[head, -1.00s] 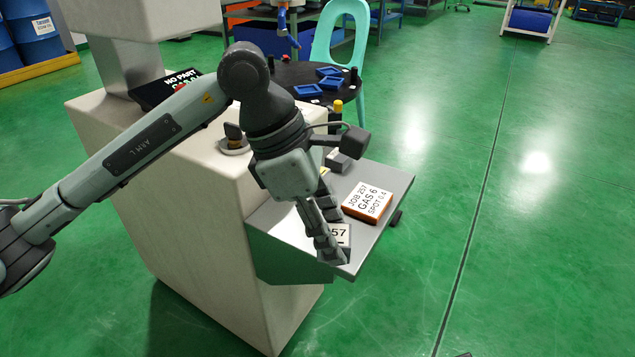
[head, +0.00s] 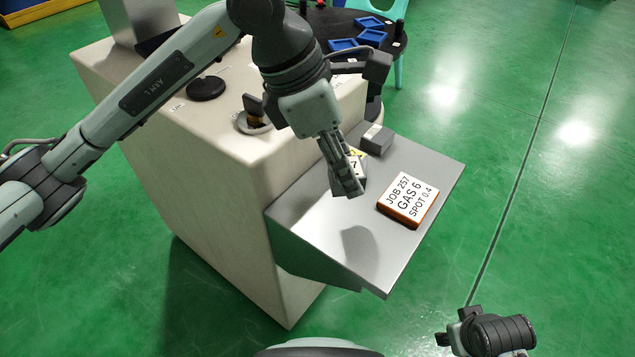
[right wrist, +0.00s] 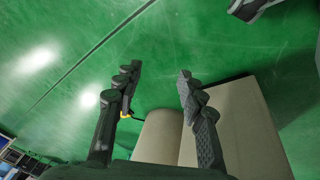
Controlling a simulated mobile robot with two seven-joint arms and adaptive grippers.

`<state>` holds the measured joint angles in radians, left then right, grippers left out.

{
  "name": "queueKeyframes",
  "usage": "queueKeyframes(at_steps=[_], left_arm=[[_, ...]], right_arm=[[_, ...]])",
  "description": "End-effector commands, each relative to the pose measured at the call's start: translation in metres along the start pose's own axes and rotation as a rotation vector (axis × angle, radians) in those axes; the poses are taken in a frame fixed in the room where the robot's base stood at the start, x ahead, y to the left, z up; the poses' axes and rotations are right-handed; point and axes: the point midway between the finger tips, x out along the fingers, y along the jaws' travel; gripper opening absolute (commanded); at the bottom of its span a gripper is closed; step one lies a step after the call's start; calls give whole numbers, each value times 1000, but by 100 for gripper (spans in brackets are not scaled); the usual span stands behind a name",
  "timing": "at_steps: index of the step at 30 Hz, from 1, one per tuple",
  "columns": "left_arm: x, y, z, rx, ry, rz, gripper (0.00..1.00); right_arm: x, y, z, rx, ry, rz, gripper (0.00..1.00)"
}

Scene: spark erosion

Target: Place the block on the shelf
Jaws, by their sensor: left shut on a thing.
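My left gripper (head: 347,180) is shut on a grey block (head: 356,167) with a white label ending in 7 and a yellow mark. The fingers hide much of the block. It appears held above the grey shelf (head: 315,232), where a dark shadow lies in front. My right gripper (head: 465,330) is at the bottom right of the head view, away from the shelf. In the right wrist view its fingers (right wrist: 158,70) stand apart with nothing between them.
An orange-edged card (head: 407,200) reading JOB 257 lies on the shelf's right part. Another grey block (head: 377,138) sits at its far end. The pale machine (head: 190,130) stands left. A dark round table (head: 335,25) with blue trays is behind. The shelf's near part is clear.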

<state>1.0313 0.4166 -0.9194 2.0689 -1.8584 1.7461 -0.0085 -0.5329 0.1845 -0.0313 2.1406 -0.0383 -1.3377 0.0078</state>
Motion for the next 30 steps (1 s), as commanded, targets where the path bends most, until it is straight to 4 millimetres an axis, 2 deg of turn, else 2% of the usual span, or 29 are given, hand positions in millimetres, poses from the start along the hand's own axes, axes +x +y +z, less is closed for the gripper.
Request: queueKeyframes(at_steps=[3, 9, 14, 21, 30], left_arm=[[4, 10, -25, -4, -1, 0, 0], [8, 18, -45, 1, -3, 1, 0], [16, 19, -50, 0, -3, 0, 0], [44, 18, -62, 1, -4, -1, 0], [46, 19, -62, 3, -4, 2, 0]], right_arm=[[4, -1, 1, 0, -3, -3, 40], [9, -3, -2, 3, 4, -8, 40], [8, -5, -4, 7, 7, -12, 40], [13, -6, -1, 6, 0, -15, 40], [17, -6, 0, 4, -2, -14, 40]])
